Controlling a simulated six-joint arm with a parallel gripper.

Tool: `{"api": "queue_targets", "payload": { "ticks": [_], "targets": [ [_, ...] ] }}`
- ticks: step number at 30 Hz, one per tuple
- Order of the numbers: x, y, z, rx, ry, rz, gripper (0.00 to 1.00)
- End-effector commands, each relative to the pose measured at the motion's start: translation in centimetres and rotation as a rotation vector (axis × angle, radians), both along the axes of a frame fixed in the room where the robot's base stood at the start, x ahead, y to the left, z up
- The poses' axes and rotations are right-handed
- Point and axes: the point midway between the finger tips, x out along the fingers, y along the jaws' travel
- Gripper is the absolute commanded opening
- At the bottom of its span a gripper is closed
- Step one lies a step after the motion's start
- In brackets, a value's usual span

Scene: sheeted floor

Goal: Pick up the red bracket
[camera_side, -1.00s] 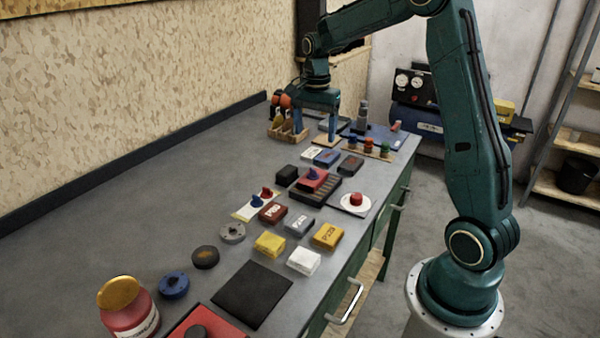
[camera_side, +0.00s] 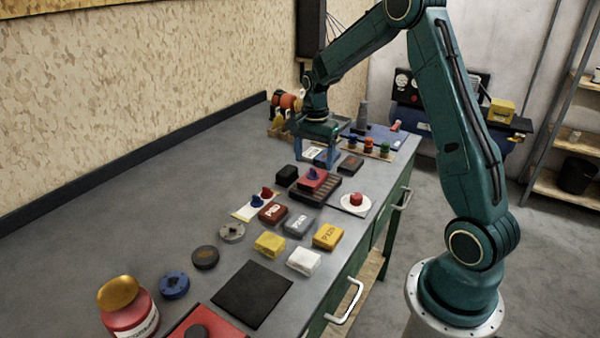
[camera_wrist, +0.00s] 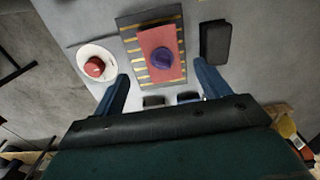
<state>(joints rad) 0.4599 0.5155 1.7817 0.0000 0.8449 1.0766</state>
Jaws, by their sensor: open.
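No part clearly shaped like a bracket shows. A flat red block (camera_side: 309,184) with a small blue knob (camera_side: 313,173) on it lies on a dark slotted tray (camera_side: 327,194). In the wrist view the red block (camera_wrist: 158,40) lies on the yellow-striped tray (camera_wrist: 128,30), with the knob (camera_wrist: 166,57) on top. A red box (camera_side: 271,215) with pale lettering is nearer the camera. My gripper (camera_side: 316,166) is open and empty, above the table behind the red block. In the wrist view its fingers (camera_wrist: 163,73) point towards the block, apart from it.
A red knob (camera_side: 356,199) sits on a white disc to the right of the tray. A black block (camera_side: 287,174) is left of it. Grey, yellow and white boxes stand closer to the camera. A dark mat (camera_side: 252,294) is bare.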

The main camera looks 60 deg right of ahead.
Motion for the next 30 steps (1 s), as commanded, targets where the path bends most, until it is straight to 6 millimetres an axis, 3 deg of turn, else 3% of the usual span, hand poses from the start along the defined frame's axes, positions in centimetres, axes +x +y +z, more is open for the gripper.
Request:
{"api": "queue_targets", "payload": {
  "ticks": [11, 24, 30],
  "targets": [
    [0.0, 0.0, -0.8, 0.001, 0.001, 0.0, 0.75],
    [0.2, -0.2, -5.2, 0.001, 0.002, 0.001, 0.75],
    [0.3, -0.2, -5.8, 0.0, 0.001, 0.001, 0.75]
  ]
}}
